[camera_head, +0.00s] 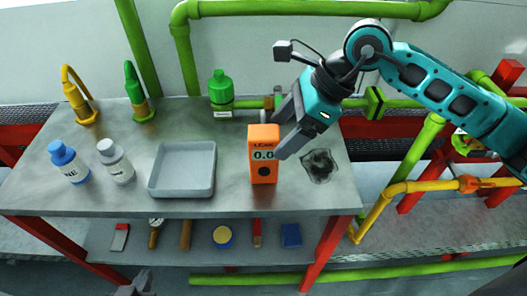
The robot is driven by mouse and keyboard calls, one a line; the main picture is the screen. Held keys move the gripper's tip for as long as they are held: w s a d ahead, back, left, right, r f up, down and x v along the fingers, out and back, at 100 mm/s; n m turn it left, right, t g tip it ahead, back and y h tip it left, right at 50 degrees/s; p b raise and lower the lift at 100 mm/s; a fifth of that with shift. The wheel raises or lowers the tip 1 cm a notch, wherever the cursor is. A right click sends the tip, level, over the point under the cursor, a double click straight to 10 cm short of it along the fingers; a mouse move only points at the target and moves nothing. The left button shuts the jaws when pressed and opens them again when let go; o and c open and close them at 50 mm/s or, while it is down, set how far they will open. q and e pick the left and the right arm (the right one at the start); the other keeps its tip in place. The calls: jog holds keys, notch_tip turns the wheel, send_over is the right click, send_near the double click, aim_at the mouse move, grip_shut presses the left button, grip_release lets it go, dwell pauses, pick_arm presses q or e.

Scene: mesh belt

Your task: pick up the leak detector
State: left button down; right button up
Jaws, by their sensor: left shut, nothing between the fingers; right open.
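The leak detector (264,170) is an orange box with a dark label, a "0.0" display and a round black knob. It stands upright on the grey tabletop (230,203), right of the middle. My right gripper (279,137) comes in from the upper right and is open. Its grey fingers are at the detector's upper right side, one towards the back and one nearer the front. I cannot tell whether they touch it. My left gripper (133,286) shows only in part at the bottom edge, shut and empty, below the table.
A grey tray (183,190) lies left of the detector, and a dark mesh piece (320,165) lies right of it. Two white bottles, blue-capped (70,163) and grey-capped (116,161), stand at left. Tools lie on the lower shelf (205,236).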

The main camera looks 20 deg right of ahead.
aim_at(268, 147)
jog(key=shift+x, duration=2.75)
jog(key=shift+c, duration=0.4)
